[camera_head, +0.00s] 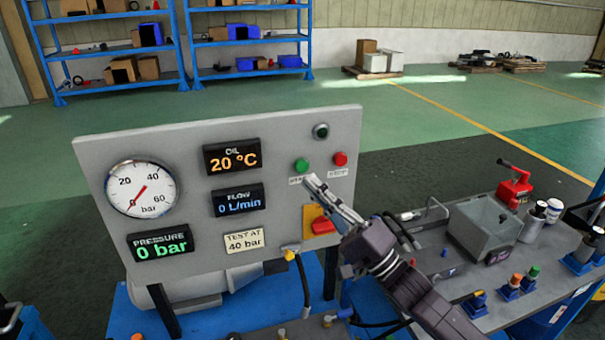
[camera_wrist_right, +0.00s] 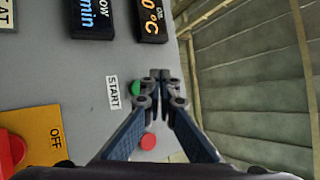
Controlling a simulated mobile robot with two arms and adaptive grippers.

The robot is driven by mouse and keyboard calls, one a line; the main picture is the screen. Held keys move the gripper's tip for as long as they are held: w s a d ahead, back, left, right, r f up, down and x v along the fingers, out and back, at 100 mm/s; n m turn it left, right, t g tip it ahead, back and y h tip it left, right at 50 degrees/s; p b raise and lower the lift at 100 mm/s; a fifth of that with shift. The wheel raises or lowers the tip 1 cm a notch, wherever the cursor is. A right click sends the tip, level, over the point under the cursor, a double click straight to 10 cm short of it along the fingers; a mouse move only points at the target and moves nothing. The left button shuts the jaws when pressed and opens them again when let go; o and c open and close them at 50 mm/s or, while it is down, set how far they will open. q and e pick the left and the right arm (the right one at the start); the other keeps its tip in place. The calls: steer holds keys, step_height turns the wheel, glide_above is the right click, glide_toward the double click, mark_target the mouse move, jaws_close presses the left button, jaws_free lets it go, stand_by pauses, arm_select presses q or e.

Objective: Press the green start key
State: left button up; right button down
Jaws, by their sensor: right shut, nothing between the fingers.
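The green start key (camera_head: 301,165) is a round button on the grey panel (camera_head: 190,140), next to a red key (camera_head: 340,158). My right gripper (camera_head: 312,182) is shut and empty, its fingertips just below the green key in the head view. In the right wrist view the green key (camera_wrist_right: 137,88) is partly hidden behind the closed fingertips (camera_wrist_right: 160,78), beside the START label (camera_wrist_right: 112,93). The red key (camera_wrist_right: 148,141) shows between the fingers' bases. I cannot tell whether the tips touch the panel. My left gripper is not in view.
The panel also bears a pressure gauge (camera_head: 141,188), displays reading 20 °C, 0 L/min and 0 bar, and a red switch (camera_head: 323,225) on a yellow plate below the keys. A bench with a grey box (camera_head: 484,226) and several fittings stands at the right.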

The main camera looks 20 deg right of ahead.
mark_target(301, 166)
steer(key=shift+w, duration=1.5)
steer(key=shift+b, duration=0.3)
steer(key=shift+w, duration=0.45)
steer(key=shift+w, duration=0.45)
stand_by(0.6)
stand_by(0.4)
steer(key=shift+s+p, duration=0.35)
steer(key=shift+s, duration=0.6)
